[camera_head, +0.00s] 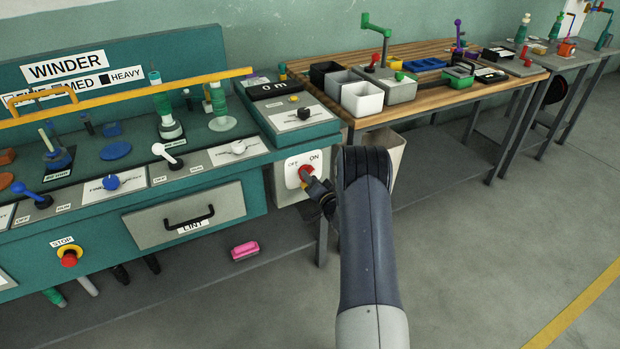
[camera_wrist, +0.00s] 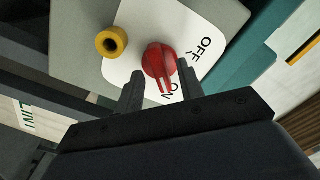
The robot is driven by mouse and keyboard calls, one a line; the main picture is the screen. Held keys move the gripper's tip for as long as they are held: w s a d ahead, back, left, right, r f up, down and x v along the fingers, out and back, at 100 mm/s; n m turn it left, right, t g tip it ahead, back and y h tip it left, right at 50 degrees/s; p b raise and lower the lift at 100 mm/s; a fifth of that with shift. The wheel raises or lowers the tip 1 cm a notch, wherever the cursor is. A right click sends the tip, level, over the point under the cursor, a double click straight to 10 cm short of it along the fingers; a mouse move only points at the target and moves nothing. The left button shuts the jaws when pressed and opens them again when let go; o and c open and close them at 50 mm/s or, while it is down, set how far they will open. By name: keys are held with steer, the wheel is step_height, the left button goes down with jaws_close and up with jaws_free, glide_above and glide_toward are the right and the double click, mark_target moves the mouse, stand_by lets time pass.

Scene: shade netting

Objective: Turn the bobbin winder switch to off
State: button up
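The winder switch is a red rotary knob (camera_head: 305,172) on a white plate marked OFF and ON, on the front of a pale box at the right end of the winder bench. In the wrist view the red knob (camera_wrist: 158,60) has a pale pointer line aimed at the ON mark, with OFF to its right. My gripper (camera_wrist: 160,82) is open, with one finger to the left of the knob and the other close by its right side. Contact is not clear. In the head view my gripper (camera_head: 318,188) is at the plate, partly hidden by my arm.
A yellow round part (camera_wrist: 111,41) sits left of the knob. The winder bench (camera_head: 110,225) has a LINT drawer (camera_head: 191,222) and a red stop button (camera_head: 69,257). A wooden table (camera_head: 430,85) with bins stands right of the box. The floor at right is clear.

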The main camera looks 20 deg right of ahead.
steer(key=shift+w, duration=0.5)
steer(key=shift+c, duration=0.6)
jaws_close()
